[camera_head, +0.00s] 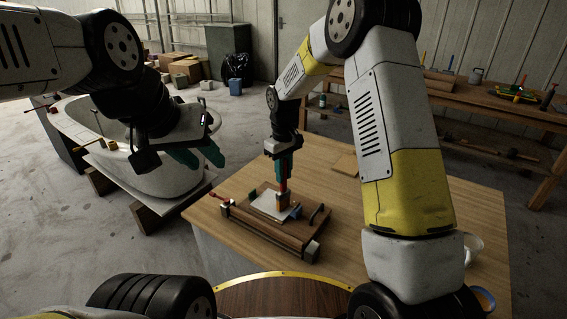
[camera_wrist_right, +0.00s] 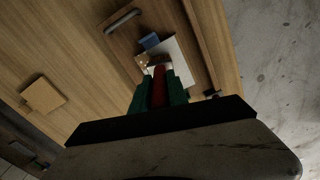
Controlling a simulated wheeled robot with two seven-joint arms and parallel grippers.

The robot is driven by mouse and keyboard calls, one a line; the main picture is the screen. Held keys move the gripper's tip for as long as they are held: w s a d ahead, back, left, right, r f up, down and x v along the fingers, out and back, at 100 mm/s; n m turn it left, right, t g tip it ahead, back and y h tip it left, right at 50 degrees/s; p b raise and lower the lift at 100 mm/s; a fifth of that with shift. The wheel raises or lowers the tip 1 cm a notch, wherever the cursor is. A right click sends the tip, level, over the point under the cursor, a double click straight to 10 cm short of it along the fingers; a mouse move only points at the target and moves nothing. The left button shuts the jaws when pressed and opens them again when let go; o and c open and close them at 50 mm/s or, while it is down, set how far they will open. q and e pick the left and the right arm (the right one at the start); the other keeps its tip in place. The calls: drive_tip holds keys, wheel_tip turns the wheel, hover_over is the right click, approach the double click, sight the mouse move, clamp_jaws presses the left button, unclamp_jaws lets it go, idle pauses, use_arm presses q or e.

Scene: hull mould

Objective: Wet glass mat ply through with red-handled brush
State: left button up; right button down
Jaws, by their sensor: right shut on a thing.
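The white glass mat ply (camera_head: 265,206) lies flat on a wooden board on the table. It also shows in the wrist view (camera_wrist_right: 183,58). My right gripper (camera_head: 283,172) is shut on the upright red-handled brush (camera_head: 283,187), above the ply's right part. In the wrist view the red handle (camera_wrist_right: 158,90) sits between the green fingers, and the brush head points at the ply. Whether the bristles touch the ply I cannot tell. My left gripper (camera_head: 207,159) is open and empty, in front of the white hull mould (camera_head: 165,178).
The wooden board (camera_head: 262,233) has a dark handle (camera_head: 319,214) at its right and a red-handled clamp (camera_head: 220,199) at its left. A small blue thing (camera_wrist_right: 150,41) is beside the ply. The table (camera_head: 350,255) is mostly clear; a white cup (camera_head: 473,246) stands at its right.

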drive_tip(key=shift+r, duration=0.1)
drive_tip(key=shift+r, duration=0.65)
drive_tip(key=w+a, duration=0.4)
drive_tip(key=a, duration=0.2)
drive_tip(key=shift+f, duration=0.75)
idle(0.4)
drive_tip(key=shift+r, duration=0.1)
drive_tip(key=s, duration=0.1)
drive_tip(key=s+r, duration=0.1)
drive_tip(key=s, duration=0.1)
drive_tip(key=s+d, duration=0.1)
drive_tip(key=s, duration=0.1)
drive_tip(key=shift+r, duration=0.15)
idle(0.4)
drive_tip(key=shift+f, duration=0.8)
idle(0.5)
